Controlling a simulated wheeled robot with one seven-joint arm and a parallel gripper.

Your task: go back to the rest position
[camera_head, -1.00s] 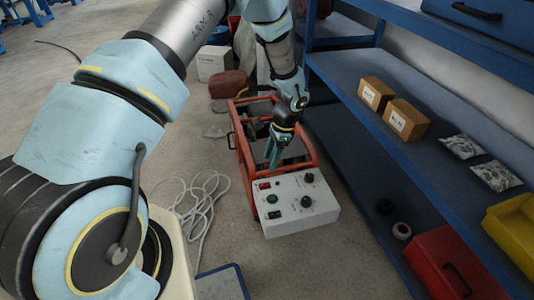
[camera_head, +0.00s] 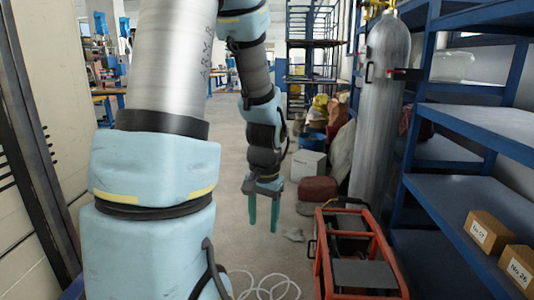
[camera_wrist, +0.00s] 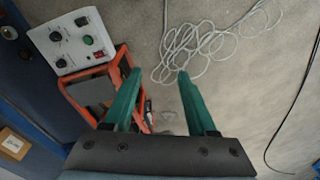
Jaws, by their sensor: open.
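My gripper (camera_head: 264,212) hangs with its green fingers pointing down over the open floor, left of the orange-framed machine. In the wrist view my gripper (camera_wrist: 158,82) shows its two fingers apart with nothing between them. The fingers look clear of the machine and the floor.
The orange-framed welding machine (camera_head: 321,262) stands at the lower right; its white control panel (camera_wrist: 70,40) shows in the wrist view. A white cable (camera_head: 268,288) lies coiled on the floor. A grey gas cylinder (camera_head: 380,110) and blue shelving (camera_head: 455,205) with cardboard boxes (camera_head: 488,232) stand at the right.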

